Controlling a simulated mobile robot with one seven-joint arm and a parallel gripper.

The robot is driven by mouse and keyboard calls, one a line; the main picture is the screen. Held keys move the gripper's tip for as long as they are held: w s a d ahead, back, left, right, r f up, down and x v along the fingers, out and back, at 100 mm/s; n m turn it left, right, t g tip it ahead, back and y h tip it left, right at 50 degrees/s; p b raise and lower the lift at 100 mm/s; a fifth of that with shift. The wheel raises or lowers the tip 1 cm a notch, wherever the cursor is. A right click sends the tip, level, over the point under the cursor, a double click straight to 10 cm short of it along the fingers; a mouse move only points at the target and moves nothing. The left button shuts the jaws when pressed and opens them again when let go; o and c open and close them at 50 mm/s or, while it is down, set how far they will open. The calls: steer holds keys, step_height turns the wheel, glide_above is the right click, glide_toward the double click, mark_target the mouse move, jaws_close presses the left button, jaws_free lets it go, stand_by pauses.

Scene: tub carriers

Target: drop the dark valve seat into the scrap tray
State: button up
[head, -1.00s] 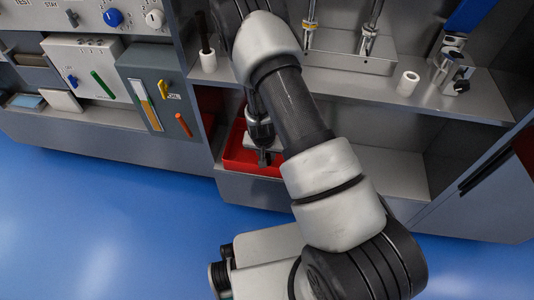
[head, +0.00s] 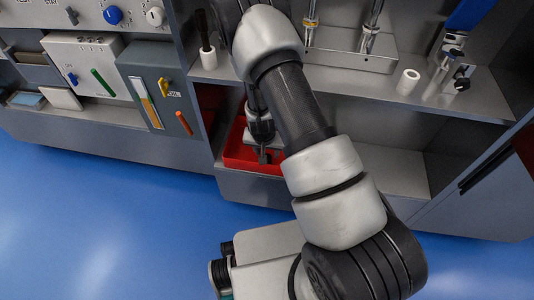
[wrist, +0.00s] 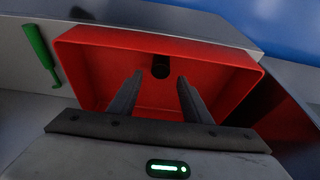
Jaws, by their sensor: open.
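The red scrap tray (head: 235,158) sits in the lower bay of the bench, and it fills much of the wrist view (wrist: 90,70). My gripper (head: 264,157) points down into the tray. In the wrist view its two dark fingers (wrist: 160,80) are apart with nothing held between them. The dark valve seat (wrist: 160,67) shows as a small dark ring inside the tray's outline, just beyond the fingertips near one wall. I cannot tell exactly how it rests. In the head view my arm and gripper hide it.
On the shelf above stand a white ring (head: 408,81), a metal rack (head: 350,58) with upright rods, and a dark rod in a white collar (head: 208,58). Control boxes (head: 85,65) are at the left. A green handle (wrist: 42,55) is beside the tray. The blue floor is clear.

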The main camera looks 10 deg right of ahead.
steer(key=p+v, duration=0.3)
steer(key=v, duration=0.8)
steer(key=shift+r, duration=0.2)
steer(key=shift+s+a, duration=0.1)
